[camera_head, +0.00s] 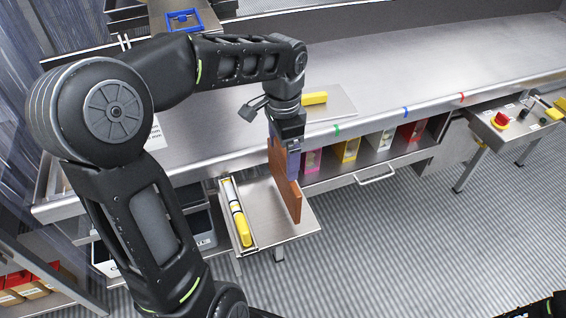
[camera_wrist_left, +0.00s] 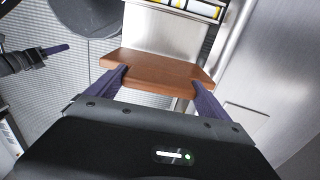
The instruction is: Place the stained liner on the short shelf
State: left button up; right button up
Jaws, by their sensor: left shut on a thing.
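A brown, wood-coloured slab (camera_head: 285,183), which I take to be the stained liner, hangs on edge from my left gripper (camera_head: 291,150). In the left wrist view the slab (camera_wrist_left: 160,72) lies between the two purple fingers of the gripper (camera_wrist_left: 160,80), which are shut on its sides. A small steel shelf (camera_head: 262,200), seemingly the short shelf, juts out below the long counter. The slab is over its right part in the head view; I cannot tell whether they touch. My right gripper is not in view.
A yellow-capped tube (camera_head: 242,228) lies in a tray along the small shelf's left side. The long steel counter (camera_head: 390,75) runs behind. Coloured boxes (camera_head: 348,149) stand under it. A control panel with a red button (camera_head: 502,118) is at the right.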

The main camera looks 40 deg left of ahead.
pick_arm(q)
jog(key=shift+f, duration=1.85)
jog(key=shift+f, duration=0.2)
jog(key=o, duration=1.8)
notch_tip(320, 180, up, 12)
jog(key=shift+r, duration=0.2)
